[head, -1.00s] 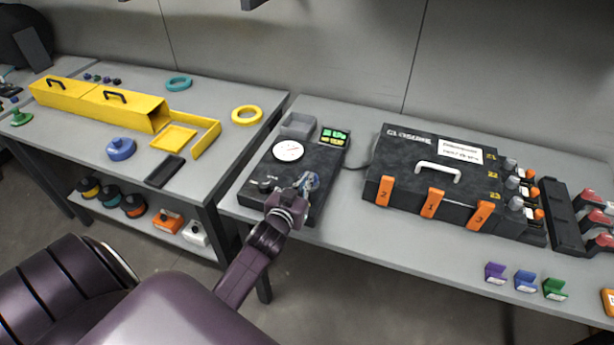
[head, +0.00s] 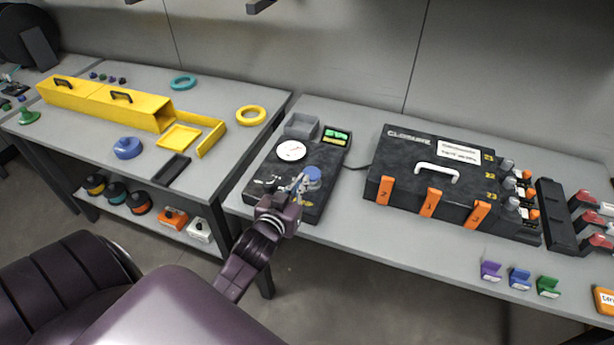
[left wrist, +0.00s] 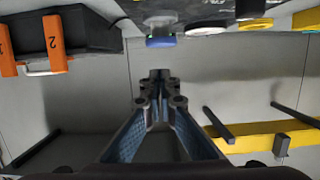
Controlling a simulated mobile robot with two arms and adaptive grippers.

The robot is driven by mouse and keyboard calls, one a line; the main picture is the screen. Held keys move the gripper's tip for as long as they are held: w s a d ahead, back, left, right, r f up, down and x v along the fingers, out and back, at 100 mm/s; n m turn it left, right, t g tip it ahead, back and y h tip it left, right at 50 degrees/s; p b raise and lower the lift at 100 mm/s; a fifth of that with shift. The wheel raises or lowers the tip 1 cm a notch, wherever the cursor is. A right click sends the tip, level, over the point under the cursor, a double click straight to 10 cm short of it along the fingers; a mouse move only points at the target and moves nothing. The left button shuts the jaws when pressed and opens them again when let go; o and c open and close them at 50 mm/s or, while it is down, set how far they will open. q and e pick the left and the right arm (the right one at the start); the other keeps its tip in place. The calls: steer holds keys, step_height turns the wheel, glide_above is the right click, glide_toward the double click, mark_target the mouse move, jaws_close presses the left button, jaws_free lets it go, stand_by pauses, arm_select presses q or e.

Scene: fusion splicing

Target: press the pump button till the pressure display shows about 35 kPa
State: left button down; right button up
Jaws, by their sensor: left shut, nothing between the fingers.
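The black pump box (head: 268,176) sits on the grey bench. It bears a white round gauge (head: 291,150), a lit green display (head: 335,135) and a round blue pump button (head: 313,173). The display's digits are too small to read. My left gripper (head: 299,184) is shut and empty, its fingertips close beside the button on its left front side. In the left wrist view the shut fingertips (left wrist: 158,74) show below the blue button (left wrist: 160,42), with a visible gap between them in the picture. My right gripper is out of view.
A black closure case (head: 400,155) with orange latches stands right of the pump box, joined by a cable. A grey square tray (head: 300,125) sits at the box's back. Yellow parts, rings and a blue puck (head: 127,148) lie on the left table.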

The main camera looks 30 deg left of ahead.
arm_select(q)
steer(key=v, duration=0.3)
steer(key=shift+s+r, duration=0.15)
steer(key=shift+s, duration=0.1)
stand_by(1.6)
